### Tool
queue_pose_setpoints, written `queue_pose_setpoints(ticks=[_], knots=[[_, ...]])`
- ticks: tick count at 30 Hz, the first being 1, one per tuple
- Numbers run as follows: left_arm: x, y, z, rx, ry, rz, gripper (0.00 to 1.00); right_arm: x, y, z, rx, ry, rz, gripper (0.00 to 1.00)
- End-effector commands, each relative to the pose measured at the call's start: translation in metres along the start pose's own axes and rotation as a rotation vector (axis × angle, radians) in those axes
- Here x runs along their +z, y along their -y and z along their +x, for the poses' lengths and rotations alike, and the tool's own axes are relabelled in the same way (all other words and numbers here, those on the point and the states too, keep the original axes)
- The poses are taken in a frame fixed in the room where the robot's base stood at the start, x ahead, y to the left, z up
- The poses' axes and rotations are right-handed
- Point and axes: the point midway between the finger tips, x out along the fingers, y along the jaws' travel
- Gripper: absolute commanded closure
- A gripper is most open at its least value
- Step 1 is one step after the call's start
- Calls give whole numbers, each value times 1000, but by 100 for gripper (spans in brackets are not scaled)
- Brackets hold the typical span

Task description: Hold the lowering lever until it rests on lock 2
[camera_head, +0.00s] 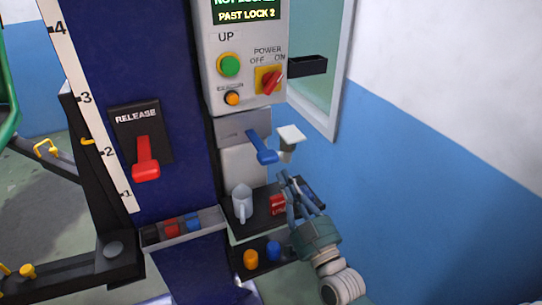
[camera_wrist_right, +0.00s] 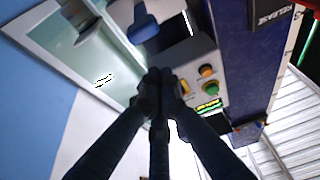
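The blue lever (camera_head: 265,152), which I take as the lowering lever, sticks out from a grey plate below the control box. It also shows in the right wrist view (camera_wrist_right: 144,29), above the fingertips. My right gripper (camera_head: 285,178) is below and a little right of the lever, apart from it. Its fingertips (camera_wrist_right: 162,85) come together with nothing seen between them. The display (camera_head: 247,12) reads "PAST LOCK 2"; its upper line is cut off. A yellow pointer (camera_head: 88,141) sits a little above mark 2 on the white scale (camera_head: 92,100). My left gripper is not in view.
The control box has a green UP button (camera_head: 230,65), an orange button (camera_head: 232,98) and a red power switch (camera_head: 271,81). A red RELEASE lever (camera_head: 145,160) is on the blue column. A blue-white wall stands right.

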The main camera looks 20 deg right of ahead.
Motion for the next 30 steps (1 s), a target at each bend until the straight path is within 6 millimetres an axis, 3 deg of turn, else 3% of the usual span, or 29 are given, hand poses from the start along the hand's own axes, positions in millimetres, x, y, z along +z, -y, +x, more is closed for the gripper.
queue_pose_setpoints(ticks=[4,17,30], knots=[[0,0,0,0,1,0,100,-18,-1,2,2,-35,1,100],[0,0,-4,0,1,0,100,-20,-1,10,3,-38,1,100],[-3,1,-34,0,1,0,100,-26,-1,97,2,-37,1,100]])
